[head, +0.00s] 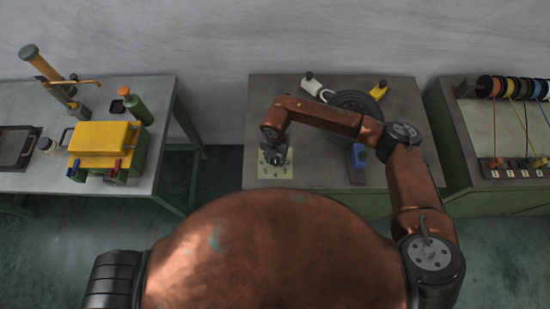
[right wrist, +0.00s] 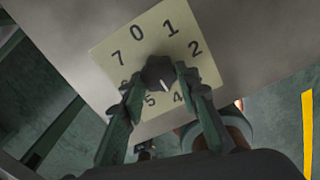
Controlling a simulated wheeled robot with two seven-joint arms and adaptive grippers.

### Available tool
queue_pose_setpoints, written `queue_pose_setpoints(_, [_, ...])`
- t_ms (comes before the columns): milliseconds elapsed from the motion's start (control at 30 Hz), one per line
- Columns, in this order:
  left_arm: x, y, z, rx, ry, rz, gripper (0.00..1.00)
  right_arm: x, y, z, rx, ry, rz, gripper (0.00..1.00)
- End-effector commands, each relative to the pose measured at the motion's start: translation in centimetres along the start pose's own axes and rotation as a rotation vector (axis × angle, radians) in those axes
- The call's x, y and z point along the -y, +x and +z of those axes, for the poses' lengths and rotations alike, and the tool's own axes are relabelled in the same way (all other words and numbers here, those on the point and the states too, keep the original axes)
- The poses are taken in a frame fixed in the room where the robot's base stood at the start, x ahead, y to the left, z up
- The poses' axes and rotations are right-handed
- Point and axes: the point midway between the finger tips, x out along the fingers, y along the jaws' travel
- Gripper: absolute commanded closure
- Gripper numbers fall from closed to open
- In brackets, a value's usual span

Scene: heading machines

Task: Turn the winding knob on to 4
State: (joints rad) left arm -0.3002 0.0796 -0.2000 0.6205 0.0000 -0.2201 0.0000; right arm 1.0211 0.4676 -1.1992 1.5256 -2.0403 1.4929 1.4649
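The winding knob (right wrist: 158,72) is dark and sits on a pale square dial plate (right wrist: 118,52) with black digits around it. Its white mark points down in the right wrist view, between 4 and 5 and nearer to 4. The 3 is hidden behind a finger. My right gripper (right wrist: 160,74) has one finger on each side of the knob, close against it, and looks shut on it. In the head view my right gripper (head: 275,157) is over the dial plate (head: 272,172) and hides the knob. My left gripper is not in view.
The middle bench (head: 318,170) also carries a black wheel (head: 357,104), a blue block (head: 358,155), and white and yellow handled parts behind. The left table holds a yellow box (head: 100,137). The right bench holds coloured spools (head: 487,86).

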Motion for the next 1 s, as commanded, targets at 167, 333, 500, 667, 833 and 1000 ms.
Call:
queue_pose_setpoints(167, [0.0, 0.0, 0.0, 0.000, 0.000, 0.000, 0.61, -0.1, -0.1, 0.0, 0.001, -0.001, 0.001, 0.59])
queue_pose_setpoints(333, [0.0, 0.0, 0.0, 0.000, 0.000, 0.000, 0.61, 0.0, 0.0, 0.0, 0.000, -0.001, 0.001, 0.53])
queue_pose_setpoints(500, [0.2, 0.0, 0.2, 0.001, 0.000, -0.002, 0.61, 0.0, -0.1, 0.0, 0.000, -0.001, 0.001, 0.53])
queue_pose_setpoints(667, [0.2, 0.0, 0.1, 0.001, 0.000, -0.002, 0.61, -0.1, -1.3, 0.1, 0.001, -0.001, 0.002, 0.53])
queue_pose_setpoints(833, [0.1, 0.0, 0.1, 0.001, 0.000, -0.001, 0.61, -0.1, -4.5, 0.1, 0.003, -0.002, 0.003, 0.53])
queue_pose_setpoints(1000, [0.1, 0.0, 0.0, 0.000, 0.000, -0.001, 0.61, -0.1, -8.1, 0.1, 0.004, -0.002, 0.003, 0.53])
